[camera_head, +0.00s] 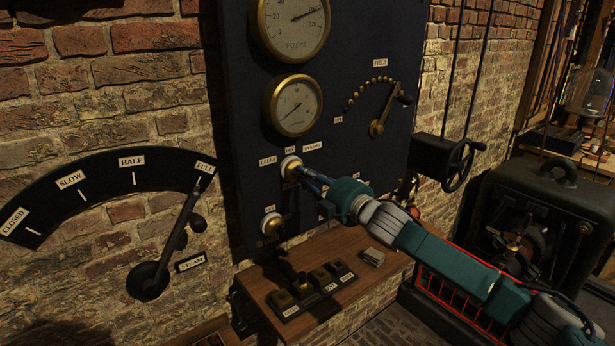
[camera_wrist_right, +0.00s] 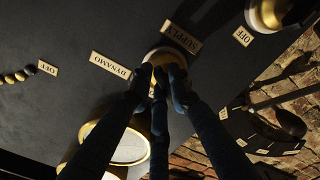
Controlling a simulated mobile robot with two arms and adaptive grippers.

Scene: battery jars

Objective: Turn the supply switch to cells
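The supply switch (camera_head: 287,165) is a round, pale and brass-rimmed knob on the dark panel, below the small gauge. Small labels sit above it: CELLS (camera_head: 267,160) at left, OFF (camera_head: 290,151) in the middle, DYNAMO (camera_head: 313,146) at right. In the right wrist view the switch (camera_wrist_right: 166,55) lies beside the SUPPLY label (camera_wrist_right: 181,37). My right gripper (camera_head: 297,171) reaches it from the right, its fingertips (camera_wrist_right: 167,78) closed together on the knob. The fingers cover most of the knob, so its pointing direction is unclear. My left gripper is not in view.
Another brass knob (camera_head: 271,224) sits below on the panel. Two gauges (camera_head: 294,104) and a field lever (camera_head: 380,122) are above. A wooden shelf (camera_head: 262,282) with a switch block is underneath. The steam lever (camera_head: 178,240) is at left, a handwheel (camera_head: 458,165) at right.

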